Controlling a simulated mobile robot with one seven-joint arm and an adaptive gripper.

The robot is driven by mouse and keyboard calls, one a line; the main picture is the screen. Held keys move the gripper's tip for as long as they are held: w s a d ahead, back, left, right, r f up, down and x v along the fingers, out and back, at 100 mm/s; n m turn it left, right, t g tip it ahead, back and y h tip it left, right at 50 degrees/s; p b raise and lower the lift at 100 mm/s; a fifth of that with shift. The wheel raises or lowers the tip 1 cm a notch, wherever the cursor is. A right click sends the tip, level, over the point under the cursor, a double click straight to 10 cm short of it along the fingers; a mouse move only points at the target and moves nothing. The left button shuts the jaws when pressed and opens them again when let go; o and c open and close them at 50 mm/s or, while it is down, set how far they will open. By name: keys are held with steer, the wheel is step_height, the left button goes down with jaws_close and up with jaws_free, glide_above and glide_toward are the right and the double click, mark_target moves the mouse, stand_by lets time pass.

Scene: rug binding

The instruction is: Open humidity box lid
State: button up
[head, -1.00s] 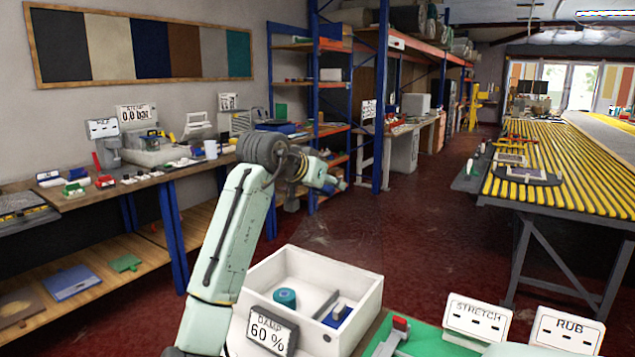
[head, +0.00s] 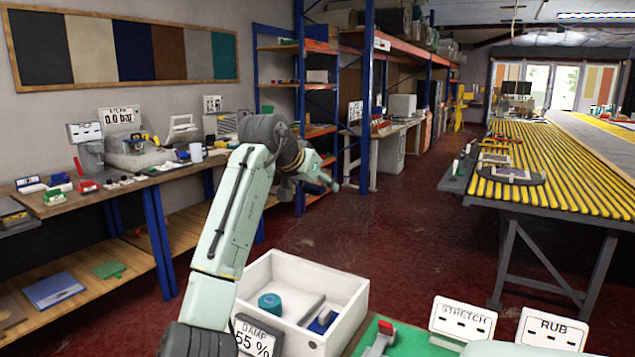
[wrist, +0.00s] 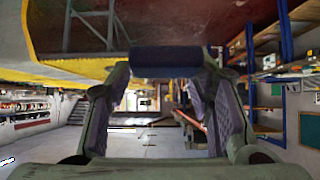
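The humidity box is the white box (head: 338,318) at the bottom centre of the head view, with a display (head: 254,336) reading DAMP 55 %. I see into it from above: a teal round thing (head: 269,303) and a blue block with a white top (head: 321,320) lie inside. I cannot make out a separate lid. My gripper (head: 325,183) is raised well above and beyond the box, pointing away from it. In the wrist view my gripper (wrist: 165,75) has its fingers apart. A dark blue bar (wrist: 166,60) shows between the tips; I cannot tell whether it touches them.
A green mat (head: 412,343) with a red-handled tool (head: 382,336) lies right of the box, beside STRETCH (head: 463,320) and RUB (head: 551,330) signs. A cluttered wooden bench (head: 130,181) stands left, a yellow-striped table (head: 535,195) right. Red floor (head: 380,230) lies open between.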

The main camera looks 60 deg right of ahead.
steer(key=o, duration=0.3)
steer(key=shift+d+f, duration=0.15)
steer(key=shift+f, duration=0.7)
steer(key=shift+a+r, duration=0.25)
steer(key=shift+a, duration=0.1)
steer(key=r+v, duration=0.1)
steer(key=v, duration=1.1)
steer(key=shift+d, duration=0.35)
steer(key=shift+s+r, duration=0.1)
steer(key=shift+s, duration=0.05)
